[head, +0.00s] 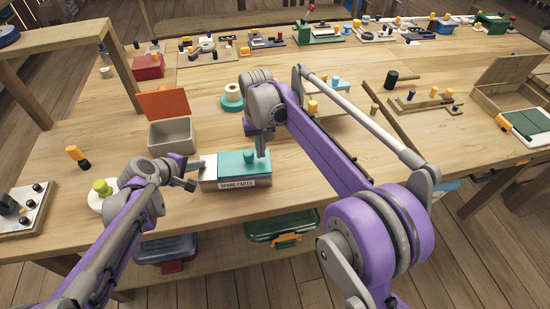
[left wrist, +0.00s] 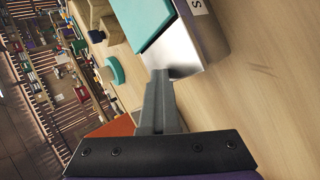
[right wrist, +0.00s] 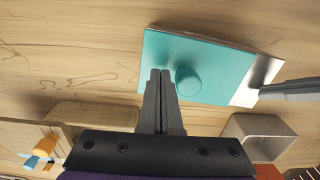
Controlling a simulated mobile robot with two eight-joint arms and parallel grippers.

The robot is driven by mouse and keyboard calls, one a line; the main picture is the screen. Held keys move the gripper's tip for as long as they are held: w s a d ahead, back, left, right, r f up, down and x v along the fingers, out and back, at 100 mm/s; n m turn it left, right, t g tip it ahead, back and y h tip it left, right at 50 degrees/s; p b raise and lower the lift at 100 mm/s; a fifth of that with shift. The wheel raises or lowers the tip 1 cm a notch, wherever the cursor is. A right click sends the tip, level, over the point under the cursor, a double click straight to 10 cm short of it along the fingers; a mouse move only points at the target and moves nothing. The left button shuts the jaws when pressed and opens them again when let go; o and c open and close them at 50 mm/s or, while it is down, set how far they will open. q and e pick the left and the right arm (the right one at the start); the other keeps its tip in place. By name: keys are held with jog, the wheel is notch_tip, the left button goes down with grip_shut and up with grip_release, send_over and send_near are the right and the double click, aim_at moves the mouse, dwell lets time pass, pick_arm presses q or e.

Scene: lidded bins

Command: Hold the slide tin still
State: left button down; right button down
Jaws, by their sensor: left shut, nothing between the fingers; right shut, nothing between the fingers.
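The slide tin (head: 238,183) is a low metal box labelled SPARE PARTS near the table's front edge. Its teal lid (head: 232,163) bears a round teal knob (right wrist: 188,82) and leaves a bare metal strip (right wrist: 262,76) at the left end in the head view. My left gripper (head: 199,164) is shut and empty, its tips at the tin's left end; in the left wrist view (left wrist: 160,74) they appear against the metal wall. My right gripper (head: 262,153) is shut and empty, pointing down at the lid just right of the knob. I cannot tell whether it touches the knob.
A grey bin (head: 172,135) with a raised orange lid (head: 163,103) stands behind the tin. Bare table lies in front of the tin.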

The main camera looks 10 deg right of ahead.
pick_arm(q)
jog(key=shift+f, duration=0.1)
pick_arm(e)
jog(key=shift+d+r, duration=0.1)
jog(key=shift+d, duration=0.05)
notch_tip(320, 180, up, 7)
dwell(0.7)
